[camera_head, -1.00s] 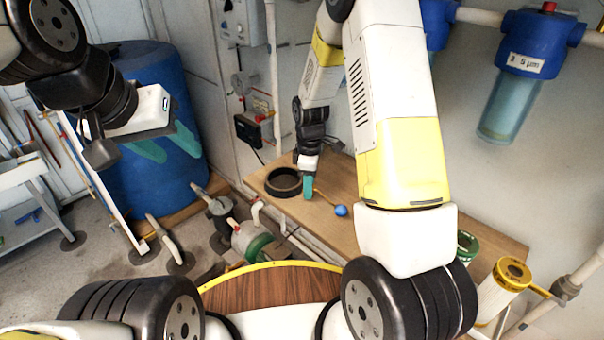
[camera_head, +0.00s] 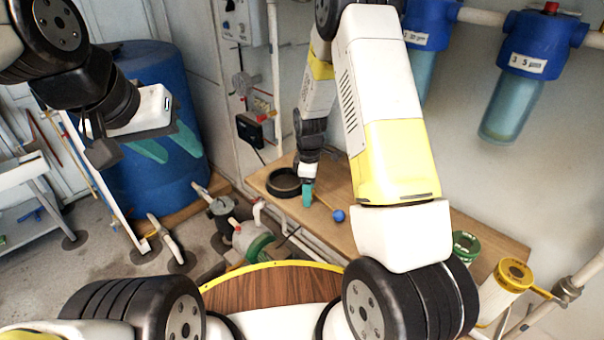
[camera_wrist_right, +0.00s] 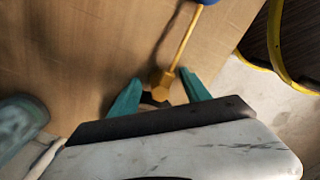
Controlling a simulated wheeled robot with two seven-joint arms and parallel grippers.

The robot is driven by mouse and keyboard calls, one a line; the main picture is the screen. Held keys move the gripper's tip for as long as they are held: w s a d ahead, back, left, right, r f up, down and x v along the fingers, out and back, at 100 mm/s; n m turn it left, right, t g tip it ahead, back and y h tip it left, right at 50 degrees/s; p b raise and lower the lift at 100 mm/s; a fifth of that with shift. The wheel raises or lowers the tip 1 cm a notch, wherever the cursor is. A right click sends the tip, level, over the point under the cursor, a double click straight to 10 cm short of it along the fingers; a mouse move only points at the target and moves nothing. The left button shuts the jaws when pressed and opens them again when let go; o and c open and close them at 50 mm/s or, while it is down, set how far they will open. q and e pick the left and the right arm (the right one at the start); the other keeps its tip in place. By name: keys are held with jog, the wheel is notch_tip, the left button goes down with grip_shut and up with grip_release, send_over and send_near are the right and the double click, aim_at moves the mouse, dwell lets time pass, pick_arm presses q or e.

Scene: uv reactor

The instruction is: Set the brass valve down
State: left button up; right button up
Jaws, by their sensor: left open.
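The brass valve (camera_wrist_right: 163,82) shows in the right wrist view between the teal fingers of my right gripper (camera_wrist_right: 160,84). Its gold stem runs up the picture to a blue ball, cut off at the edge. The gripper is shut on the valve, low over the bench; contact with the wood cannot be told. My left gripper (camera_head: 165,148) is open and empty at upper left, in front of the blue barrel.
A black ring (camera_head: 283,183) lies on the bench just left of my right gripper. Blue filter housings (camera_head: 530,60) hang on the wall. Pump and pipes (camera_head: 245,235) stand below the bench.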

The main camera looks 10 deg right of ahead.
jog(key=s+d+r+m+t+y, duration=0.1)
jog(key=s+r+m, duration=0.25)
jog(key=r, duration=0.95)
jog(key=s+d+r+m+t, duration=0.15)
jog(key=s+r, duration=0.35)
jog(key=r, duration=0.8)
jog(key=s+r+m+t, duration=0.2)
jog(key=s+r+m, duration=0.2)
jog(key=s, duration=0.3)
jog(key=s+r+m+t+y, duration=0.1)
jog(key=s+r+m, duration=0.3)
jog(key=s, duration=0.4)
jog(key=shift+m+t, duration=0.35)
jog(key=shift+m, duration=0.25)
